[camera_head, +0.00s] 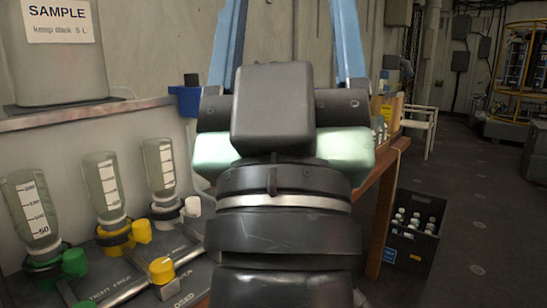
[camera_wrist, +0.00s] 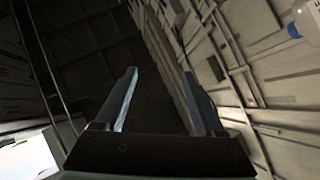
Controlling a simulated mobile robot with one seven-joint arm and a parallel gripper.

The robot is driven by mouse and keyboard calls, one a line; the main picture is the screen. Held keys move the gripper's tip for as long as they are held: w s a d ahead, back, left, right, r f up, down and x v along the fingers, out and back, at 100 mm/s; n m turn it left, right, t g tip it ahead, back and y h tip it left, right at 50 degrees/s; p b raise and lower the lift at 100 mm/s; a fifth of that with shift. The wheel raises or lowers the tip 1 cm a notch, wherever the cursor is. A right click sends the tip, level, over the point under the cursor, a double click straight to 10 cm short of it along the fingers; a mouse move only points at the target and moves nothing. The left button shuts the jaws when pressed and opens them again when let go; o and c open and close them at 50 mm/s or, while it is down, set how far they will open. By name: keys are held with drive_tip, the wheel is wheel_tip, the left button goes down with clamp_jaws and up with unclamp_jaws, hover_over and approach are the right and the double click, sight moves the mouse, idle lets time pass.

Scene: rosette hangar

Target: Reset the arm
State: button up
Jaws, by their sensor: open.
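My gripper (camera_head: 289,20) is raised in the middle of the head view, with its two blue fingers pointing up and spread wide apart. Their tips run out of the top of the picture. In the wrist view my gripper (camera_wrist: 159,74) is open, with nothing between the fingers. Beyond them are only the dark ceiling and panelled wall. My dark wrist and arm hide the middle of the bench in the head view.
Several upturned measuring bottles (camera_head: 104,190) stand in a rack with yellow and green valves at left. A SAMPLE container (camera_head: 55,70) sits on the shelf above. A black crate of bottles (camera_head: 413,226) stands on the floor at right.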

wheel_tip(320, 180, up, 32)
drive_tip(key=s+a+y+p, duration=0.1)
drive_tip(key=p, duration=3.2)
drive_tip(key=shift+s+m+g, duration=0.4)
drive_tip(key=shift+f, duration=0.15)
